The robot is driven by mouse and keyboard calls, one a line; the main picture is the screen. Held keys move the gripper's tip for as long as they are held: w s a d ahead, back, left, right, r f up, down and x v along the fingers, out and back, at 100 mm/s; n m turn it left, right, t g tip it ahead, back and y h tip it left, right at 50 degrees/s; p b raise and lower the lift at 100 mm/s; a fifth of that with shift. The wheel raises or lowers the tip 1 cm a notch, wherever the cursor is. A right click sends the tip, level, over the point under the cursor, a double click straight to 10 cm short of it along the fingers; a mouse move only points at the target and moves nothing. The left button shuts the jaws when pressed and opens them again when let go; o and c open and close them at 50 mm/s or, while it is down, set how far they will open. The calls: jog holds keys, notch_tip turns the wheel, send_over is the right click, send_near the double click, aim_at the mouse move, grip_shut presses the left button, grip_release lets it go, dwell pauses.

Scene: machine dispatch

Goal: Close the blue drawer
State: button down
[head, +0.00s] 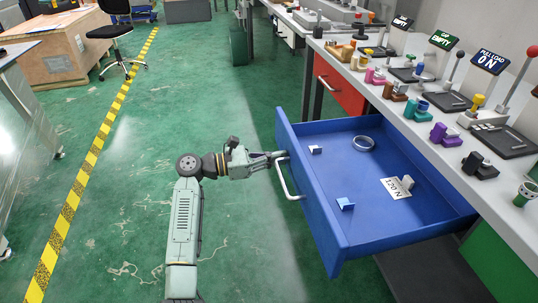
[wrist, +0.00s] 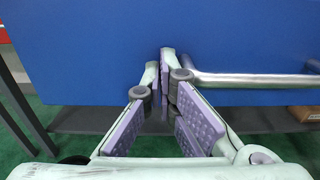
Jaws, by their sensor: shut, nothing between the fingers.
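The blue drawer (head: 425,222) is pulled far out from under the workbench in the head view. Its front panel fills the upper part of the wrist view (wrist: 100,50). A silver bar handle (head: 283,180) is fixed to the front and also shows in the wrist view (wrist: 250,80). My gripper (head: 281,155) is shut and empty at the drawer front, by the far end of the handle. In the wrist view my fingertips (wrist: 166,55) are just left of the handle's end, close to the panel. I cannot tell if they touch it.
Inside the drawer lie a metal ring (head: 363,143), a "120 N" card (head: 395,188) and small blocks. A red drawer (head: 340,85) sits shut beyond it, a green one (head: 495,250) nearer. The workbench (head: 420,95) holds levers and coloured parts. Green floor on the left is open.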

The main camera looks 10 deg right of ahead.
aim_at(377, 151)
dwell(0.3)
jog(key=d+b, duration=0.4)
jog(key=d, duration=0.6)
jog(key=d+b, duration=0.4)
jog(key=d, duration=0.6)
jog(key=w+d+b, duration=0.1)
jog(key=d+b, duration=0.3)
jog(key=d, duration=0.7)
jog(key=shift+d, duration=0.1)
jog(key=shift+w+d+r, duration=0.1)
jog(key=shift+d, duration=0.3)
